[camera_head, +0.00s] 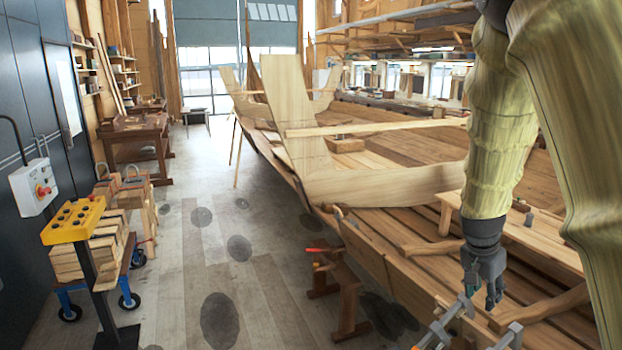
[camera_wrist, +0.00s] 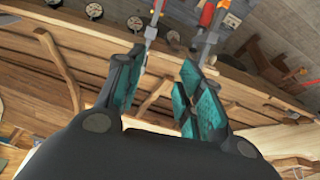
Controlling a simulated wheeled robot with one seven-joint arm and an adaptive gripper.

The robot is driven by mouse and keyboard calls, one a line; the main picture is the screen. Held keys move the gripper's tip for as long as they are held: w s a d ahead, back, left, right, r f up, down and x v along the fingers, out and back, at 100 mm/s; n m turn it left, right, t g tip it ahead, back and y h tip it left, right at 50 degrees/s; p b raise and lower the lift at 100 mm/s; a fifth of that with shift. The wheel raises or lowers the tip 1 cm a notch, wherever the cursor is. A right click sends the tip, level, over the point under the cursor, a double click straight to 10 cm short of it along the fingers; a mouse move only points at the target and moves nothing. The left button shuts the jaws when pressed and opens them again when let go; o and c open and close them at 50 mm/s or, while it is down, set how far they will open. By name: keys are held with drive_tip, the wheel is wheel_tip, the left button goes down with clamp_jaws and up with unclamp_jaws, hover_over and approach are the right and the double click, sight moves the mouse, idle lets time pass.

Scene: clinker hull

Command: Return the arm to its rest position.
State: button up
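My arm comes down from the upper right of the head view in a yellowish cover. My gripper (camera_head: 483,298) hangs pointing down over the planked hull (camera_head: 410,250), near its side edge. In the wrist view its two teal-padded fingers (camera_wrist: 162,62) stand apart with a clear gap, and nothing is held between them. Metal clamps (camera_head: 446,318) sit on the hull edge just below and left of the gripper in the head view. In the wrist view clamps, one with a red part (camera_wrist: 208,14), show beyond the fingertips.
A plank bench (camera_head: 530,235) lies inside the hull beside my arm. Curved timber frames (camera_head: 540,308) are close to the gripper. A wooden trestle (camera_head: 345,295) stands beside the hull. A yellow control box (camera_head: 73,220) and a loaded trolley stand left. The floor (camera_head: 240,275) between is open.

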drive_tip(key=s+a+f+n, duration=0.2)
drive_tip(key=s+f, duration=0.2)
drive_tip(key=f, duration=0.5)
drive_tip(key=s+a+f+n+y, duration=0.1)
drive_tip(key=s+a+f+n, duration=0.15)
drive_tip(key=f, duration=0.65)
drive_tip(key=s+a+f+n, duration=0.1)
drive_tip(key=s+a+f, duration=0.1)
drive_tip(key=s+f, duration=0.5)
drive_tip(key=s+a+f+n+y, duration=0.1)
drive_tip(key=s+a+f+n, duration=0.1)
drive_tip(key=s+a+f, duration=0.35)
drive_tip(key=s+a+f+n+g+y, duration=0.1)
drive_tip(key=s+a+f+n, duration=0.1)
drive_tip(key=s+f, duration=0.6)
drive_tip(key=s+a+f+n+y, duration=0.1)
drive_tip(key=s+a+f+n, duration=0.2)
drive_tip(key=s, duration=0.7)
wheel_tip(320, 180, down, 15)
drive_tip(key=b, duration=1.4)
drive_tip(key=shift+r+m+h, duration=0.2)
drive_tip(key=shift+m+h, duration=0.1)
drive_tip(key=shift+m, duration=0.15)
drive_tip(key=shift+s, duration=0.15)
